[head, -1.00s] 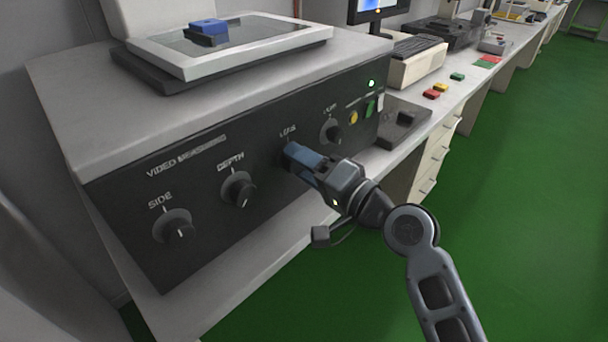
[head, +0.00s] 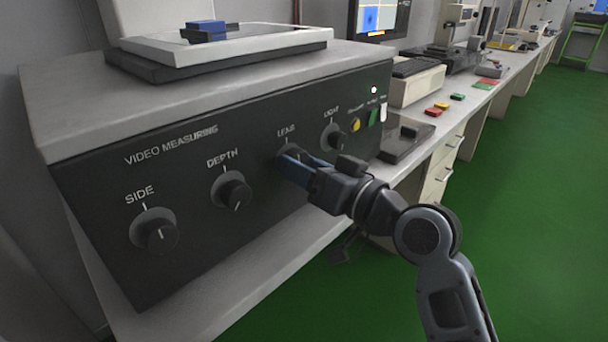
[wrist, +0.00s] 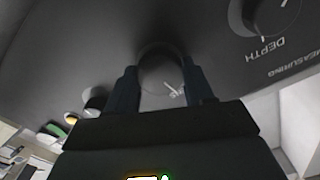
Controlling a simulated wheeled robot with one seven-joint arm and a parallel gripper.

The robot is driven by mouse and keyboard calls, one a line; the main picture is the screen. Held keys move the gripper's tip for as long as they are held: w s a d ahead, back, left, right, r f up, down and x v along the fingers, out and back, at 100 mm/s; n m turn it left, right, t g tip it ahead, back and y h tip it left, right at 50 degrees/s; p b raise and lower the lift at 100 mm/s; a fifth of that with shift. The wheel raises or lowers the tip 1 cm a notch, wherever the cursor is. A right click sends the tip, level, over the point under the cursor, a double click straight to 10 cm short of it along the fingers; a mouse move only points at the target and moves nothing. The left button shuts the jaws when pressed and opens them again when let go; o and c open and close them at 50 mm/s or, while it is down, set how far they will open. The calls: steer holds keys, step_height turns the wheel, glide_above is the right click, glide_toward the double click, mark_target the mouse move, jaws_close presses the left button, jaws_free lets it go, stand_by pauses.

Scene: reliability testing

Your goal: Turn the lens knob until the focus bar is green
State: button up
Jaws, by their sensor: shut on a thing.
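The dark round lens knob (wrist: 158,72) is on the black front panel under the "LENS" label. In the wrist view it sits between my gripper's two fingers (wrist: 162,88). In the head view my gripper (head: 292,162) is shut on it, and the fingers hide most of the knob. The monitor (head: 379,20) behind the machine shows a blue and yellowish picture. A thin orange-yellow strip (head: 377,36), likely the focus bar, runs along its bottom edge; no green shows on it.
The side knob (head: 158,233), depth knob (head: 234,192) and light knob (head: 334,138) share the panel (head: 100,215). A yellow button (head: 355,125) and a green switch (head: 373,117) are to the right. A blue block (head: 206,30) rests on the stage. Open green floor lies right.

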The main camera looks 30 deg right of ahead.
steer(key=shift+f+n, duration=0.15)
steer(key=shift+n, duration=0.25)
steer(key=o, duration=1)
steer(key=shift+o, duration=0.2)
steer(key=v, duration=0.7)
steer(key=shift+s, duration=0.35)
steer(key=shift+d, duration=0.1)
